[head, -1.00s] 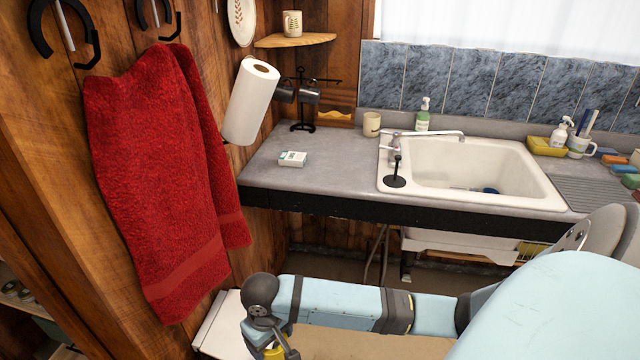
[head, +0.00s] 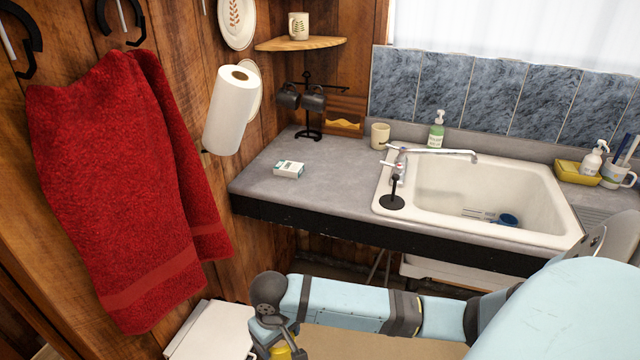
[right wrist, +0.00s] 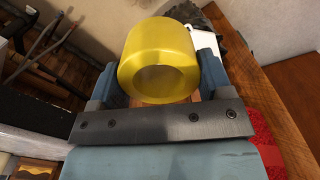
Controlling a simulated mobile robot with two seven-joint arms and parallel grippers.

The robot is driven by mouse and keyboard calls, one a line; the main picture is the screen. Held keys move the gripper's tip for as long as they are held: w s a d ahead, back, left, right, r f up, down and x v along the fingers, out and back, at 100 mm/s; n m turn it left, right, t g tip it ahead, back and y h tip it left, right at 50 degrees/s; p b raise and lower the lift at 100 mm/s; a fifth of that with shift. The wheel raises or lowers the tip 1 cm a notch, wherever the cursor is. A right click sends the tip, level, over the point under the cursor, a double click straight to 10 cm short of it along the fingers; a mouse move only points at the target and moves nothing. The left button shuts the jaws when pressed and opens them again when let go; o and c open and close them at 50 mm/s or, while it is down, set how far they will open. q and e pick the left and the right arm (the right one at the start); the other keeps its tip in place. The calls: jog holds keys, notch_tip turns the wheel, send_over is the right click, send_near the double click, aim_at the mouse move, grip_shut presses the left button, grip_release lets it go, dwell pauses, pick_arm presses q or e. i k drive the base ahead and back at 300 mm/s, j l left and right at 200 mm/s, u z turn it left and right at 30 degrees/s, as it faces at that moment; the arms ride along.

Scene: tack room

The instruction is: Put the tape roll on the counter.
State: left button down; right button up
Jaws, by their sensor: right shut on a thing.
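The yellow tape roll (right wrist: 160,58) is held between the two fingers of my right gripper (right wrist: 160,85) in the right wrist view. In the head view my right gripper (head: 277,338) is low at the bottom, with a bit of the yellow roll (head: 281,351) showing at its tip. It is below and in front of the counter, apart from it. The grey counter (head: 262,187) runs from the left wall to the sink. My left gripper is not in view.
A small white box (head: 289,170) lies on the counter. A mug stand (head: 309,115), a beige cup (head: 380,135) and a soap bottle (head: 436,130) stand at the back. The white sink (head: 540,205) is on the right. A red towel (head: 115,190) hangs at left. Counter around the box is clear.

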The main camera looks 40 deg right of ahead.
aim_at(325, 179)
jog(key=l+u, duration=0.15)
jog(key=l, duration=1.2)
jog(key=i+l, duration=0.1)
jog(key=l, duration=0.4)
